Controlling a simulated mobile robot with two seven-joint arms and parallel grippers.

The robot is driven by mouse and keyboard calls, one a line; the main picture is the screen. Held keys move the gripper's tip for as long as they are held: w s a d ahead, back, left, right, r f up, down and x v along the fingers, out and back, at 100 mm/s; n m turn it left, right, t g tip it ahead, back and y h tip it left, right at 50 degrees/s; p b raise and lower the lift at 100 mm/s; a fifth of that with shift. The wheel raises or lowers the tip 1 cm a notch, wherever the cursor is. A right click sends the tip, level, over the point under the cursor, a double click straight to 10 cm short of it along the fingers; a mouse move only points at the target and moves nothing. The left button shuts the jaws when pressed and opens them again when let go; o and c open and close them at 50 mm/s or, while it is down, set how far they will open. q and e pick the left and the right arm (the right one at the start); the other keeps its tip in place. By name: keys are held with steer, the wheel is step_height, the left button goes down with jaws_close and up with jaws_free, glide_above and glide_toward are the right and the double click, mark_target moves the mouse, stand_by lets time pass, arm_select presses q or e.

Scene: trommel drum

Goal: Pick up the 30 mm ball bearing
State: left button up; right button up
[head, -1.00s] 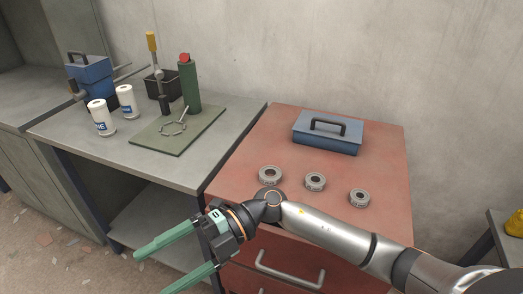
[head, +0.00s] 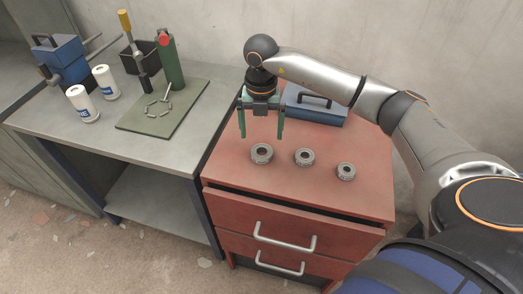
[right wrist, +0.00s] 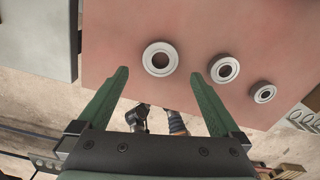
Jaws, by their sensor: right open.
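Three grey ring-shaped bearings lie flat in a row on the red cabinet top (head: 225,168). The left bearing (head: 261,159) looks largest, the middle bearing (head: 304,163) is smaller, and the right bearing (head: 346,177) looks smallest. No size marking is readable. My right gripper (head: 261,137) is open and empty, fingers pointing down above the left bearing. In the right wrist view, the left bearing (right wrist: 147,58) shows between and just beyond the open fingertips (right wrist: 160,74); the middle bearing (right wrist: 224,79) and right bearing (right wrist: 263,100) lie to the right. My left gripper is not in view.
A blue toolbox (head: 322,115) stands behind the bearings, partly hidden by my right arm. The cabinet's upper drawer (head: 290,226) is slightly open.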

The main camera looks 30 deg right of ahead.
mark_target(262, 151)
steer(key=shift+f+p, duration=0.5)
steer(key=shift+f, duration=2.9)
steer(key=shift+r, duration=0.1)
steer(key=c, duration=1.5)
steer(key=shift+o, duration=0.2)
